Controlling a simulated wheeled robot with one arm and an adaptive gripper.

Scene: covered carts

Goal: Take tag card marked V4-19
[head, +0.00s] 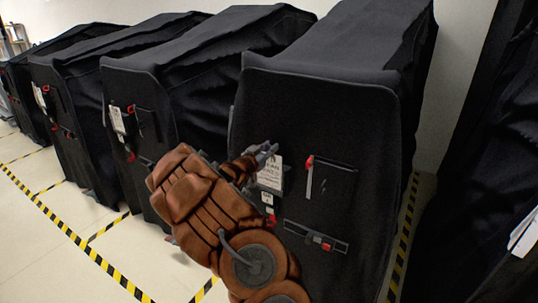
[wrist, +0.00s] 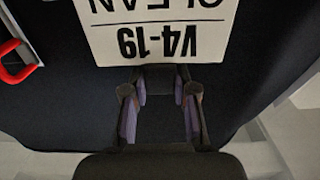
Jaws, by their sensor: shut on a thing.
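The white tag card (head: 270,175) is on the front of the nearest black covered cart (head: 330,120). In the wrist view the card (wrist: 155,32) appears upside down, with V4-19 and CLEAN in black letters. My gripper (head: 264,153) is at the card's upper edge in the head view. In the wrist view my gripper (wrist: 160,82) has its two fingers at the card's near edge, shut on the card. The exact contact at the fingertips is hard to see. The card still lies close against the cover.
A red-handled fitting (head: 310,163) and a strap with a red buckle (head: 326,246) are beside and below the card. More covered carts (head: 150,90) stand to the left. Yellow-black tape (head: 80,240) marks the open floor. A dark cover (head: 490,170) is close on the right.

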